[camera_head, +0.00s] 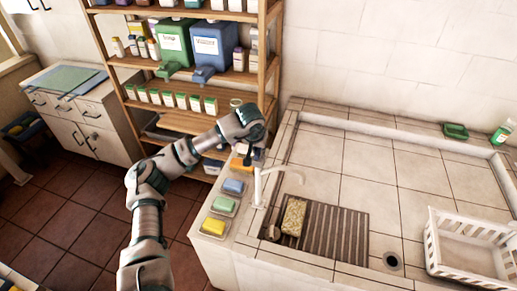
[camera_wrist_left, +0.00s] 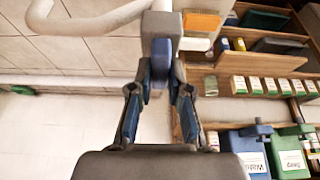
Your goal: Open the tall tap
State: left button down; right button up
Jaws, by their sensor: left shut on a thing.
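The tall tap (camera_head: 258,188) is white, with an upright post and a curved spout, and stands at the left edge of the tiled basin. Its spout (camera_wrist_left: 85,22) shows large at the top left of the left wrist view. My left gripper (camera_head: 250,150) is at the top of the tap, pointing down. In the left wrist view its fingers (camera_wrist_left: 160,62) come together at the tap's top, beside the root of the spout. It is shut on the tap's handle, which the fingers mostly hide. My right gripper is not in view.
Several soap dishes, one with yellow soap (camera_head: 214,226), line the ledge left of the tap. A brown sponge (camera_head: 293,217) lies on the slatted drain mat (camera_head: 345,235). A white basket (camera_head: 470,262) stands at the right. A wooden shelf (camera_head: 185,122) with bottles is behind my arm.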

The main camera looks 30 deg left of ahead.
pick_arm(q)
jog(key=shift+n, duration=0.4)
jog(key=n+y+p, duration=0.1)
jog(key=n, duration=0.2)
jog(key=shift+d+r+y, duration=0.1)
jog(key=shift+y, duration=0.2)
jog(key=n+g+p, duration=0.1)
jog(key=n, duration=0.1)
jog(key=n+y+p, duration=0.1)
jog(key=n, duration=0.2)
jog(key=shift+w+r+g, duration=0.1)
jog(key=shift+w+g, duration=0.05)
jog(key=shift+g, duration=0.25)
jog(key=n+g+p, duration=0.1)
jog(key=n, duration=0.1)
jog(key=n+y+p, duration=0.1)
jog(key=n, duration=0.1)
jog(key=shift+n+g, duration=0.4)
jog(key=n+p, duration=0.1)
jog(key=n, duration=0.1)
jog(key=n+g+p, duration=0.1)
jog(key=n, duration=0.1)
jog(key=shift+w+g, duration=0.15)
jog(key=shift+g, duration=0.15)
jog(key=shift+n, duration=0.3)
jog(key=c, duration=1.3)
grip_release()
jog(key=shift+c, duration=0.2)
jog(key=shift+o, duration=1.2)
jog(key=shift+w, duration=0.1)
